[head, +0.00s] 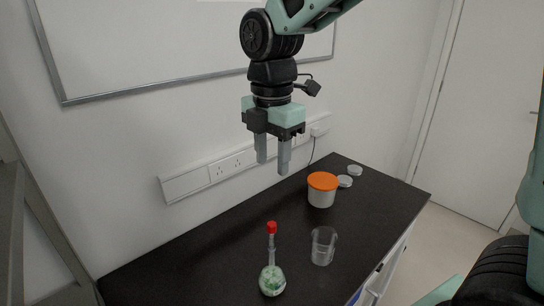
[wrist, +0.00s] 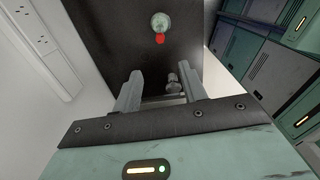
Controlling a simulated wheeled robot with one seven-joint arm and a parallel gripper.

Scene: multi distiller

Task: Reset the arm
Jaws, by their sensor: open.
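My gripper (head: 272,160) hangs pointing down above the black bench, well clear of its top. Its two grey fingers are apart with nothing between them. In the wrist view my gripper (wrist: 152,92) also shows open, with the bench top (wrist: 112,40) beyond it. The arm reaches in from the top right in the head view.
On the bench (head: 190,262) stand a red-capped flask (head: 271,280) with green contents, a clear beaker (head: 323,246) and an orange-lidded white tub (head: 321,191). Small round dishes (head: 345,181) lie behind the tub. A socket strip (head: 215,172) runs along the wall.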

